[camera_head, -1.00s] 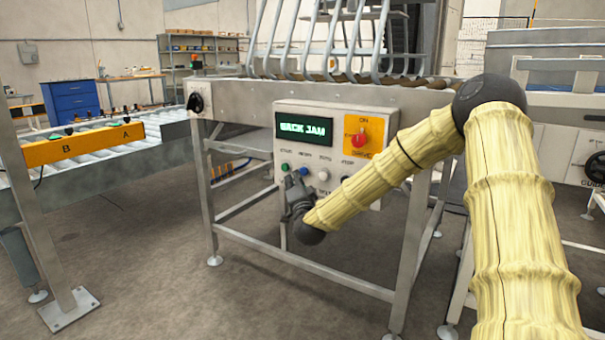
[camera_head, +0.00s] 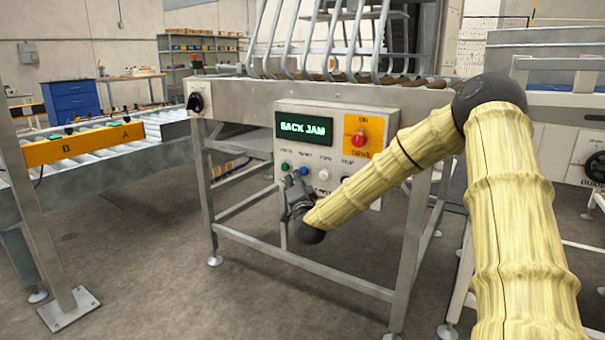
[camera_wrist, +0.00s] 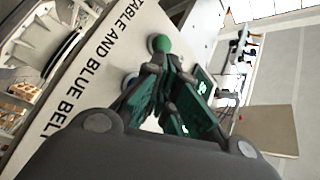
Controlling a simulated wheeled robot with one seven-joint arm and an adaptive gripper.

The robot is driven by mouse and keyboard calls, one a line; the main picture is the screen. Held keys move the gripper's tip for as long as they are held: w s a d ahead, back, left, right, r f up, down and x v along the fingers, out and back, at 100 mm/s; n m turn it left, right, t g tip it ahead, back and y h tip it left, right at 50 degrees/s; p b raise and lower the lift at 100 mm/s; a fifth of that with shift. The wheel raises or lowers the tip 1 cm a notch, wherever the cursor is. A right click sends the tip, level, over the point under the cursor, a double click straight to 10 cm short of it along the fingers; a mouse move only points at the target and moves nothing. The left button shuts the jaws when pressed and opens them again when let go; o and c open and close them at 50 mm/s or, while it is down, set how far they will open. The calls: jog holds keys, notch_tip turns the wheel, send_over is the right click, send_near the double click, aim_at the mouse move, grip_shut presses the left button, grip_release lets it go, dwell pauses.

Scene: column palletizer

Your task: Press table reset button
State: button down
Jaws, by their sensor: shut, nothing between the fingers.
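The grey control panel (camera_head: 262,118) is mounted on the front of the metal table frame. Its lower row holds a green button (camera_head: 285,167), a blue button (camera_head: 303,170) and a white button (camera_head: 323,174), with a dark one at the right. The small labels above them are too blurred to read surely. My gripper (camera_head: 294,179) is shut and empty, with its tips in front of the panel just below the green and blue buttons. In the wrist view the green button (camera_wrist: 161,43) shows beyond the fingertips, and the blue button (camera_wrist: 128,80) is partly hidden by the fingers. Contact cannot be told.
A lit display (camera_head: 304,129) reads "BACK JAM". A red rotary switch (camera_head: 359,138) sits on a yellow plate beside it. A roller conveyor (camera_head: 105,150) with a yellow button bar (camera_head: 85,142) stands at the left. The floor (camera_head: 150,260) between them is clear.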

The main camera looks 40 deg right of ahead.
jog(key=shift+d, duration=0.1)
dwell(0.3)
jog(key=shift+w+d, duration=0.15)
jog(key=shift+d, duration=0.15)
jog(key=shift+w+d, duration=0.2)
jog(key=shift+d, duration=0.25)
dwell(1.0)
jog(key=shift+a, duration=0.1)
dwell(0.3)
jog(key=shift+s+a+p, duration=0.35)
jog(key=shift+a, duration=0.4)
jog(key=shift+a, duration=0.15)
jog(key=shift+s+a, duration=0.3)
jog(key=shift+a, duration=0.45)
jog(key=shift+s+a, duration=0.35)
jog(key=shift+a, duration=0.35)
jog(key=shift+s+a, duration=0.3)
jog(key=shift+a, duration=0.45)
